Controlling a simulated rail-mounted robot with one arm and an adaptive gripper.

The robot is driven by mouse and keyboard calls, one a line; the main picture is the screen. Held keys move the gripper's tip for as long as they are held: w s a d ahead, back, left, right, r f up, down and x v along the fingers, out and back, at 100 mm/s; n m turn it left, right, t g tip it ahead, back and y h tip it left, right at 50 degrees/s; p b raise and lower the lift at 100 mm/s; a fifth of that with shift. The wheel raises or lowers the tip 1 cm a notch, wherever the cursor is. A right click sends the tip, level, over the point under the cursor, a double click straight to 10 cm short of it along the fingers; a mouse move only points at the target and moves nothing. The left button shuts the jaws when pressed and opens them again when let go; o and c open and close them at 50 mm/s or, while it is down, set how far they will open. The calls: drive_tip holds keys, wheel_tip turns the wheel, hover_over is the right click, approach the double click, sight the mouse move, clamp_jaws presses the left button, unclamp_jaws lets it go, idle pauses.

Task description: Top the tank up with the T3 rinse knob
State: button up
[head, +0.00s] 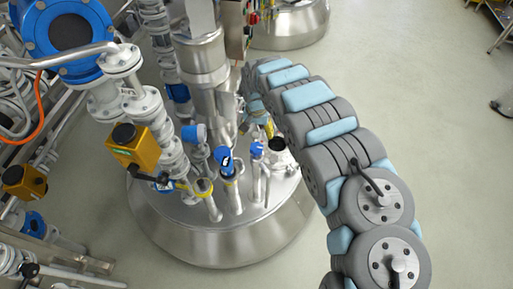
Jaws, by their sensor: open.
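The steel tank (225,243) stands left of centre in the head view, with pipes and fittings on its domed lid. Several fittings have blue heads, among them one with a small dark display (226,160). I cannot tell which part is the T3 rinse knob; no label is readable. My arm comes up from the lower right and bends over the tank's right side. My gripper (258,112) is small in view, among the fittings by the central column, partly hidden by my arm. It is open, and I see nothing held in it. Whether it touches anything is unclear.
Yellow valve actuators (134,146) and a large blue flanged pipe (68,33) crowd the left. A thick steel column (202,62) rises from the tank close to my gripper. Another steel vessel (290,27) stands behind. The floor at right is mostly clear.

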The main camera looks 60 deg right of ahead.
sight(256, 147)
drive_tip(key=shift+w+f, duration=0.15)
drive_tip(key=shift+f, duration=2.95)
drive_tip(key=shift+f+b, duration=0.6)
drive_tip(key=shift+f, duration=1.55)
drive_tip(key=shift+d, duration=0.1)
drive_tip(key=c, duration=1.2)
